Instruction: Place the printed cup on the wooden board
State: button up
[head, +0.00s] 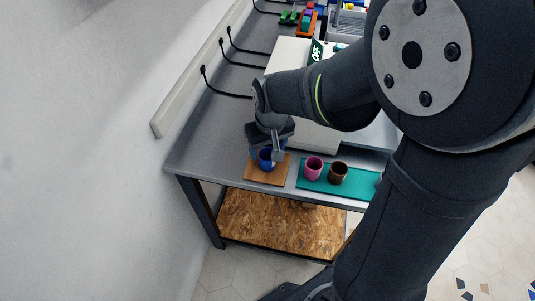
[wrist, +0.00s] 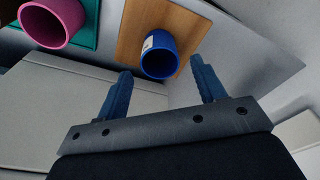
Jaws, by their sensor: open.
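A blue cup (head: 265,162) stands on the wooden board (head: 254,173) at the left front of the table. In the wrist view the blue cup (wrist: 159,58) is upright on the board (wrist: 127,43), with a small white label on its side. My gripper (head: 272,142) is directly behind and above the cup in the head view. In the wrist view my gripper (wrist: 160,80) has its two blue fingers spread apart, with the cup beyond their tips and nothing between them. A pink cup (head: 313,168) and a dark brown cup (head: 338,173) stand on a teal mat (head: 313,185).
The teal mat lies just right of the board, near the front edge of the grey table (head: 213,130). A pale machine (head: 290,53) stands behind my gripper. Black cables (head: 228,93) run from a wall strip. Table left of the board is clear.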

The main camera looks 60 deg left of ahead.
aim_at(267, 153)
notch_tip(267, 153, up, 6)
jog(key=shift+d+r, duration=0.25)
jog(key=shift+d, duration=0.15)
jog(key=f, duration=0.4)
jog(key=a+f, duration=0.1)
jog(key=f, duration=0.7)
jog(key=shift+a+f, duration=0.15)
jog(key=shift+a, duration=0.05)
jog(key=shift+w+a+r, duration=0.1)
jog(key=shift+r, duration=1.05)
